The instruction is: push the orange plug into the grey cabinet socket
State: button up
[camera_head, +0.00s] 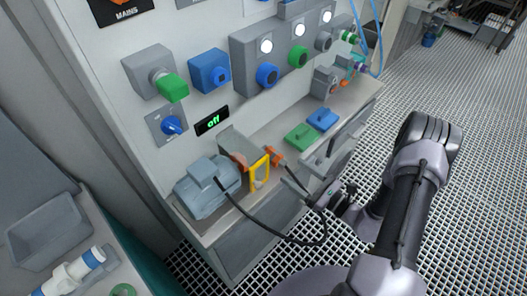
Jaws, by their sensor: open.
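A small orange piece (274,156), which looks like the orange plug, is on the bench ledge beside a yellow frame. My gripper (304,172) is open in front of the ledge, with its fingertips to the right of and below the orange piece. They look apart from it. A black cable loops from the grey-blue motor unit towards my gripper; where it ends is unclear. The cabinet front (200,35) carries several sockets. A grey one (148,72) at the left has a green plug in it. I cannot tell which grey socket is the task's.
A blue socket (209,72) and a grey panel (285,50) with lit lamps are on the cabinet. The motor unit (207,188), yellow frame (259,171), green block (301,136) and blue block (322,119) crowd the ledge. Grating floor (440,200) is open at right.

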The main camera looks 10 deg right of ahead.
aim_at(285, 167)
jog(key=shift+a, duration=0.1)
jog(key=x, duration=0.9)
jog(key=shift+a, duration=0.1)
dwell(1.1)
grip_shut()
jog(key=shift+b+v, duration=0.45)
jog(key=shift+v, duration=2.65)
jog(key=shift+s, duration=0.1)
